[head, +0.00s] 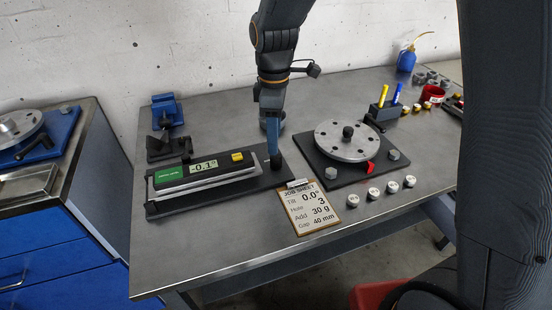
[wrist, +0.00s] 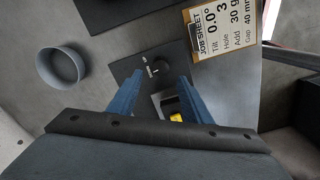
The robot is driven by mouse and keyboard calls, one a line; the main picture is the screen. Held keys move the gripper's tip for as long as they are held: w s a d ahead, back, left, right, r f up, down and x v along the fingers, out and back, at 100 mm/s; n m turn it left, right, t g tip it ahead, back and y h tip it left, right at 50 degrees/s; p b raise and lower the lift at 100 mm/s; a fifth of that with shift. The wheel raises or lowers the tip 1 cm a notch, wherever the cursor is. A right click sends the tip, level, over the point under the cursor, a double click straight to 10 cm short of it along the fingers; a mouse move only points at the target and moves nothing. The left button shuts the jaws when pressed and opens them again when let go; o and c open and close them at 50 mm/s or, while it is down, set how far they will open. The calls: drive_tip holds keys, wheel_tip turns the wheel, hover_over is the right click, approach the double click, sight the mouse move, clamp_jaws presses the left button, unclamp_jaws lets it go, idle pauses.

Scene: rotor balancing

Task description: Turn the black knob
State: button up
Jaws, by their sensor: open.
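The black knob (wrist: 160,65) sits on the dark base plate (wrist: 128,70) in the wrist view, with small white marks beside it. My gripper (wrist: 160,76) is open and empty, its two blue fingers either side of the knob's near side. I cannot tell whether they touch it. In the head view my gripper (head: 273,150) points down at the right end of the base plate (head: 160,208), and the knob (head: 276,161) is mostly hidden by the fingers. The digital level (head: 203,167) on that plate reads -0.1°.
The job sheet (head: 310,208) lies right of the plate and shows tilt 0.0°. A rotor disc (head: 346,140) stands on a dark plate further right, with several silver weights (head: 373,193) in front. A grey cup (wrist: 61,66) is near my gripper. The table's front is clear.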

sight(275, 157)
wheel_tip(275, 157, down, 7)
drive_tip(key=shift+f+p, duration=0.2)
drive_tip(key=shift+p, duration=0.4)
drive_tip(key=shift+c, duration=0.3)
